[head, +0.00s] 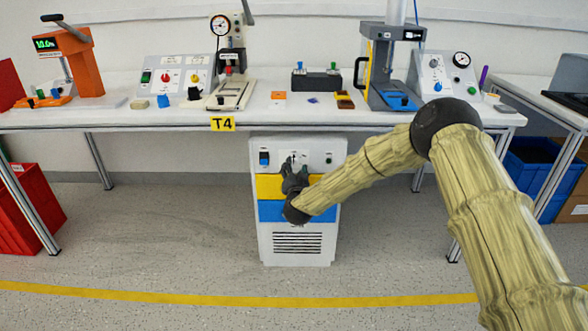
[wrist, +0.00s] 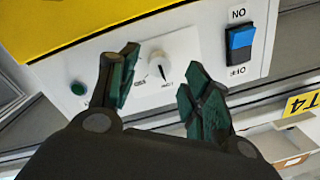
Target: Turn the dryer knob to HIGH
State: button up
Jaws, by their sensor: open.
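The dryer (head: 297,248) is a white cabinet under the table, with yellow and blue bands. In the wrist view its white panel (wrist: 215,50) appears turned over. Its knob (wrist: 160,66) is a round white dial with a dark pointer line, and small printed labels sit around it, too small to read surely. My gripper (wrist: 158,72) is open, with one dark green fingertip on either side of the knob in the picture. I cannot tell whether they touch it. In the head view my gripper (head: 294,172) is in front of the panel and partly hides the knob.
A blue rocker switch (wrist: 240,46) and a green button (wrist: 78,88) flank the knob on the panel. The table edge (head: 160,126) with the yellow T4 sign (head: 222,124) overhangs the dryer. Several devices stand on the table. The floor in front is clear.

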aim_at(294, 161)
jog(key=shift+w+a, duration=0.1)
jog(key=shift+w, duration=1.2)
jog(key=c, duration=1.1)
